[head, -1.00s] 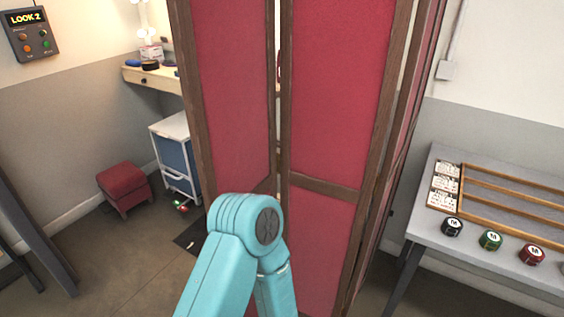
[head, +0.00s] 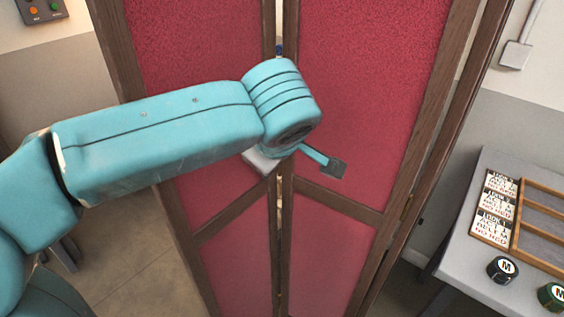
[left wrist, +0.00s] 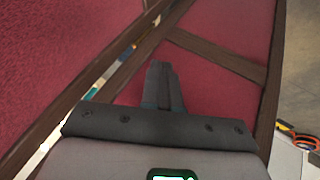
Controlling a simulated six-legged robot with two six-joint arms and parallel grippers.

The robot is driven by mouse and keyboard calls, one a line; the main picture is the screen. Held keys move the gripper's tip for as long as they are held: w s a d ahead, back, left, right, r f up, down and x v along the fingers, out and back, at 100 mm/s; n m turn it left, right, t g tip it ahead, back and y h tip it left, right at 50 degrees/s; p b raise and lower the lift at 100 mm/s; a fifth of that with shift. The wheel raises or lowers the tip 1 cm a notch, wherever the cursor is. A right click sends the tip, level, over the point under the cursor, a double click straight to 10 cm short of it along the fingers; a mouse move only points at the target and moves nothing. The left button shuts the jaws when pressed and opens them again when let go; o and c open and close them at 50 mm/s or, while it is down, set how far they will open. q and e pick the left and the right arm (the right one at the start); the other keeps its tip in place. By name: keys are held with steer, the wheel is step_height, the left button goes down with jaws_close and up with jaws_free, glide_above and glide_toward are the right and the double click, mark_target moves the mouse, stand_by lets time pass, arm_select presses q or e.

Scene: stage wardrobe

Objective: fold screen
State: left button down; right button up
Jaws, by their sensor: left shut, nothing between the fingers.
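The folding screen (head: 372,85) stands upright in front of me, with red panels in dark brown wooden frames. Its left panel (head: 195,45) and right panel meet at a narrow vertical gap and are angled to each other. My left gripper (head: 334,168) is in front of the right panel, just right of the gap; whether it touches is unclear. In the left wrist view its fingers (left wrist: 160,72) are shut and empty, pointing at the red panel (left wrist: 195,75) beside a brown crossbar. My right gripper is not in view.
A control box (head: 40,10) is on the wall at upper left. Bare floor shows at lower left.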

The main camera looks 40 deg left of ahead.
mark_target(286, 163)
arm_select(q)
steer(key=w+a+f, duration=0.1)
steer(key=w+f, duration=0.4)
steer(key=w+a+f+p, duration=0.1)
steer(key=w+f, duration=0.1)
steer(key=shift+w+a+f, duration=0.3)
steer(key=shift+s+r, duration=0.1)
steer(key=shift+r, duration=0.05)
steer(key=shift+w+f, duration=0.2)
steer(key=shift+w, duration=0.1)
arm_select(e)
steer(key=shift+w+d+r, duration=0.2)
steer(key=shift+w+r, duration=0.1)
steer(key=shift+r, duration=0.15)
arm_select(q)
steer(key=shift+r, duration=0.15)
